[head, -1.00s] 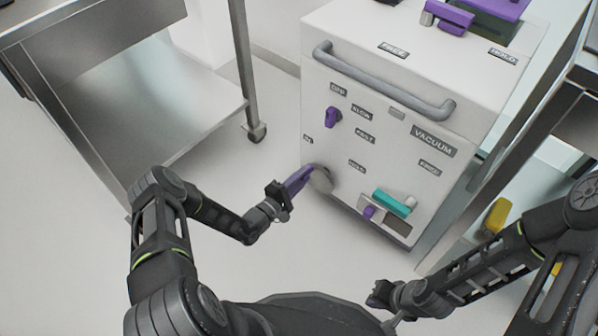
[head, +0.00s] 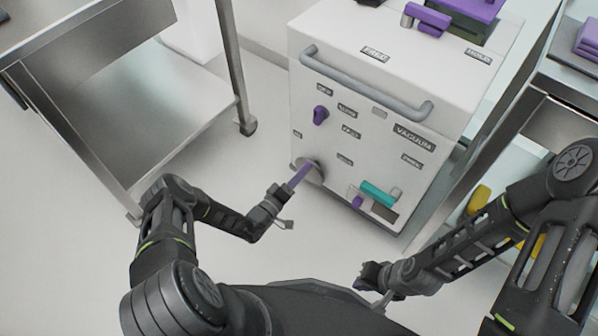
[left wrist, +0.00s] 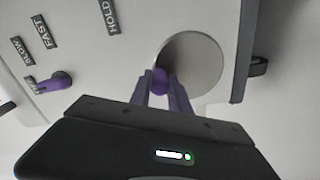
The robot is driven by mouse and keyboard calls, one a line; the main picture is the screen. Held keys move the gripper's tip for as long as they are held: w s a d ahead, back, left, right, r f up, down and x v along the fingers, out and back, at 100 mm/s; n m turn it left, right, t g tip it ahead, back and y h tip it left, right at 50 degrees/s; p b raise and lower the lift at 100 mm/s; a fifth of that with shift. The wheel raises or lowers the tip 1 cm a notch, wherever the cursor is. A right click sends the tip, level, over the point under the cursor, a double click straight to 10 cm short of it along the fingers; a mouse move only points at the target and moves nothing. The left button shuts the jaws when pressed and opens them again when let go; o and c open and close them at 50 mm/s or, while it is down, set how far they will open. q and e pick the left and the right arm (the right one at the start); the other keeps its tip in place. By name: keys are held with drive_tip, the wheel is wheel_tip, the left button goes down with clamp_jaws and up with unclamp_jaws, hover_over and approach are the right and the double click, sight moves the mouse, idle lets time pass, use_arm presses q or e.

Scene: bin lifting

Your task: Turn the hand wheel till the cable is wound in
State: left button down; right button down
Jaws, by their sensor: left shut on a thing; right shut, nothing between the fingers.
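The hand wheel (head: 318,173) is a round grey disc low on the left of the white machine's front. It also shows in the left wrist view (left wrist: 205,62). Its purple knob (left wrist: 160,82) sits near the disc's edge there. My left gripper (head: 304,170) reaches the wheel with its long purple fingers. In the left wrist view, the fingertips (left wrist: 160,86) are shut on the knob, one on each side. My right gripper (head: 366,276) is shut and empty, low in front of the machine and apart from it. I cannot make out a cable.
The white machine (head: 350,110) has a grey bar handle (head: 365,85), a purple selector knob (head: 320,115) and a teal part (head: 378,194) at lower right. A steel cart (head: 165,100) stands left, another table (head: 570,85) right. Floor between cart and machine is clear.

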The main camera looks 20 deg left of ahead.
idle(0.4)
use_arm(q)
drive_tip(key=c, duration=1.2)
unclamp_jaws()
drive_tip(key=shift+s, duration=0.1)
drive_tip(key=p+v, duration=0.2)
drive_tip(key=v, duration=0.5)
drive_tip(key=shift+s, duration=0.3)
